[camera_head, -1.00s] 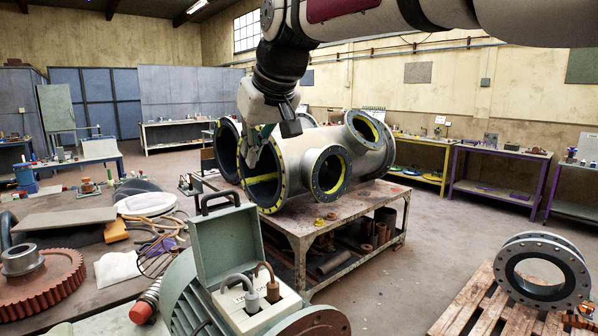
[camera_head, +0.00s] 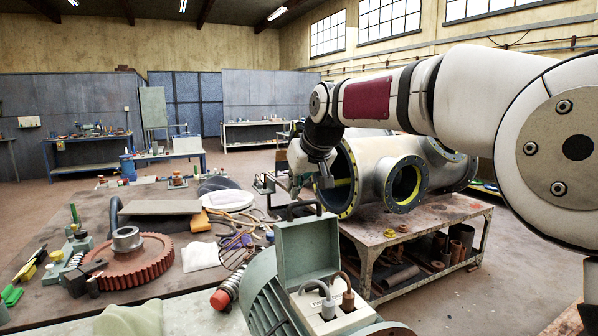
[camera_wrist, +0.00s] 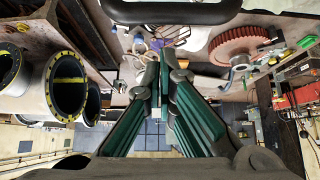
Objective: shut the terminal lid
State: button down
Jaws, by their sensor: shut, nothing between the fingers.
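The terminal box stands at the bottom middle of the head view, a grey-green housing with a pale terminal block (camera_head: 334,312) and two cable plugs, one grey and one brown. Its grey-green lid (camera_head: 308,249) stands open, upright behind the block, with a dark handle along its top edge. My gripper (camera_head: 297,190) is above the lid in the picture, pointing down and apart from it as far as I can tell. In the wrist view, its green-padded fingers (camera_wrist: 160,75) are shut and empty. The lid is not clearly seen there.
A flanged pipe (camera_head: 370,165) lies on a metal table to the right of my gripper. The left workbench (camera_head: 75,235) carries a red gear (camera_head: 135,262), cables, a white cloth and tools. Open floor lies farther back.

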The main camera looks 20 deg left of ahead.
jog(key=shift+s+d+r+p, duration=0.15)
jog(key=shift+s+d+p, duration=0.15)
jog(key=shift+s+d, duration=0.4)
jog(key=shift+s+d+r+p, duration=0.15)
jog(key=shift+s+d+p, duration=0.15)
jog(key=shift+s+d, duration=0.35)
jog(key=shift+w+d, duration=0.1)
jog(key=shift+d, duration=0.05)
